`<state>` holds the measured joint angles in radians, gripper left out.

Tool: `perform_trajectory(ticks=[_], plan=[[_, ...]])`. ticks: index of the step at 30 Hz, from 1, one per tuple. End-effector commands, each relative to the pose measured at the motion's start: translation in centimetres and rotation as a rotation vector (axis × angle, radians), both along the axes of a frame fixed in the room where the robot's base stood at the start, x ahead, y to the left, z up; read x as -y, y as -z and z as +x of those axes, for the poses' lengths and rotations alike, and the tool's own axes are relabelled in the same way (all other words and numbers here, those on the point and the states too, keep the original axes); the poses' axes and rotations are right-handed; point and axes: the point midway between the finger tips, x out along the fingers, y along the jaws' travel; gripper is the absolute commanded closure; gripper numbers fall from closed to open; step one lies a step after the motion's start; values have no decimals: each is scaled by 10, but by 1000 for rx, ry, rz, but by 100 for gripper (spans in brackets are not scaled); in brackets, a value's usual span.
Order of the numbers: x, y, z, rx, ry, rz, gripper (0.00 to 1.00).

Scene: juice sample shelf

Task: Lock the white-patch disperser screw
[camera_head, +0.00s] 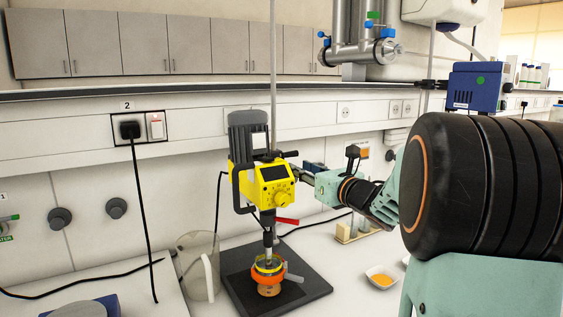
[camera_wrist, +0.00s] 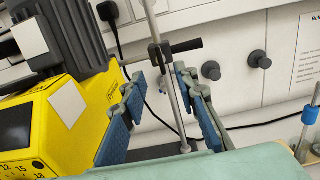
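The yellow disperser (camera_head: 262,182) with a white patch (camera_head: 259,141) is upright on a stand rod (camera_head: 273,60). The patch also shows in the wrist view (camera_wrist: 68,103). A dark clamp with a black screw handle (camera_wrist: 186,46) sits on the rod behind the disperser; the handle is small in the head view (camera_head: 290,154). My gripper (camera_wrist: 162,80) is open, its blue-padded fingers apart on either side of the rod. The clamp and handle lie just beyond the fingertips, with no clear contact. In the head view my gripper (camera_head: 304,173) is just right of the disperser, its fingers partly hidden.
An orange-ringed vessel (camera_head: 268,275) stands under the disperser on a black base plate (camera_head: 238,285). A clear jug (camera_head: 198,270) is at left, a bowl of orange sample (camera_head: 381,279) at right. A blue device with a green patch (camera_head: 476,86) is at upper right. Cables run along the wall.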

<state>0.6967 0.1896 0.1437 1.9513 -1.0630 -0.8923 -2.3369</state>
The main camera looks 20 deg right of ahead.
Motion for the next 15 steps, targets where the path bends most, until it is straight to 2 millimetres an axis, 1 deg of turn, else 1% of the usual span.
perform_trajectory(ticks=[3,9,12,15], plan=[[-6,-1,23,-1,-3,4,72],[-12,-1,59,-1,-2,4,72],[-15,-1,72,-2,-1,5,72],[-17,-1,82,-1,-2,4,72]])
